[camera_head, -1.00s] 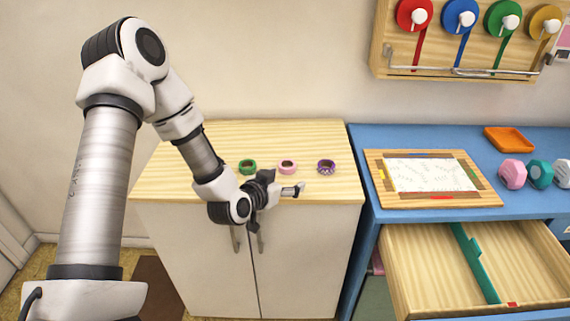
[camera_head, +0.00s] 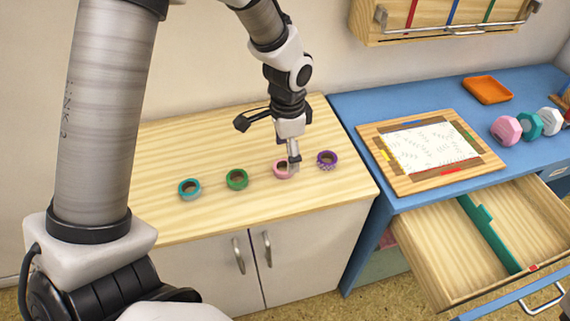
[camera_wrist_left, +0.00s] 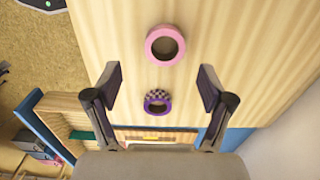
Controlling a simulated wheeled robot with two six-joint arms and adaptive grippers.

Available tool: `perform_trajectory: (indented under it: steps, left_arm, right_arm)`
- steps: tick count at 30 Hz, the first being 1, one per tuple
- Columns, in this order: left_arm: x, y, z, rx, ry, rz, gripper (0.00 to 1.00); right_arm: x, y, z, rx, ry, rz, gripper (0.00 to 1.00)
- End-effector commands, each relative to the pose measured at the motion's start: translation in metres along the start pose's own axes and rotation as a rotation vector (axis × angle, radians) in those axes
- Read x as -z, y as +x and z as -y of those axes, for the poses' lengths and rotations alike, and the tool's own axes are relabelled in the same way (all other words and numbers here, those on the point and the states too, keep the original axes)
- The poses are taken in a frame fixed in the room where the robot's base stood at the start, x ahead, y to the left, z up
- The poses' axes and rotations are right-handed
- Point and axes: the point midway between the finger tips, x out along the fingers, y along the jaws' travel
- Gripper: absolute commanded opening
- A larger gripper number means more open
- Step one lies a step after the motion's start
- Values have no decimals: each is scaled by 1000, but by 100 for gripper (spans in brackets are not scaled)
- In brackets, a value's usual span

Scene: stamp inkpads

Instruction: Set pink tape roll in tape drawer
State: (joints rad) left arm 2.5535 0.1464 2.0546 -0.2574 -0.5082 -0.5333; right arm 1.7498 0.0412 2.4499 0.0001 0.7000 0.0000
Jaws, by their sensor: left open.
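The pink tape roll (camera_head: 283,170) lies flat on the wooden cabinet top, between the green roll and the purple roll. In the left wrist view the pink tape roll (camera_wrist_left: 165,45) shows whole, beyond the fingertips and apart from them. My left gripper (camera_head: 293,163) is over the roll in the head view and hides part of it. In the wrist view my left gripper (camera_wrist_left: 160,80) is open and empty. An open drawer (camera_head: 470,244) with a teal divider (camera_head: 488,232) sticks out of the blue desk at the right. My right gripper is not seen.
A teal roll (camera_head: 189,188), a green roll (camera_head: 237,179) and a purple patterned roll (camera_head: 327,159) stand in the same row. The blue desk (camera_head: 345,115) holds a framed board (camera_head: 400,186), an orange tray (camera_head: 487,90) and several hexagonal pieces (camera_head: 506,130).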

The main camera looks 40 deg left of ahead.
Motion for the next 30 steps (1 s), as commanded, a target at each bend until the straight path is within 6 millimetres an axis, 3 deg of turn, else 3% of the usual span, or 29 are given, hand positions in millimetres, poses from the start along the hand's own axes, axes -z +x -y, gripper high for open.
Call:
perform_trajectory:
  steps: [6,14,18,23,30]
  left_arm:
    - [-4,39,1,-4,-1,1,81]
    - [-3,44,2,-2,-2,-2,81]
    - [-3,44,2,-2,-2,-2,35]
    - [-3,44,2,-2,-2,-2,28]
    - [-3,43,2,-3,-2,-2,28]
  right_arm:
    - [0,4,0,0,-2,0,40]
    - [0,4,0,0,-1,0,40]
    - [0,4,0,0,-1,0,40]
    - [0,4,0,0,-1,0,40]
    - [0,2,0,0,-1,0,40]
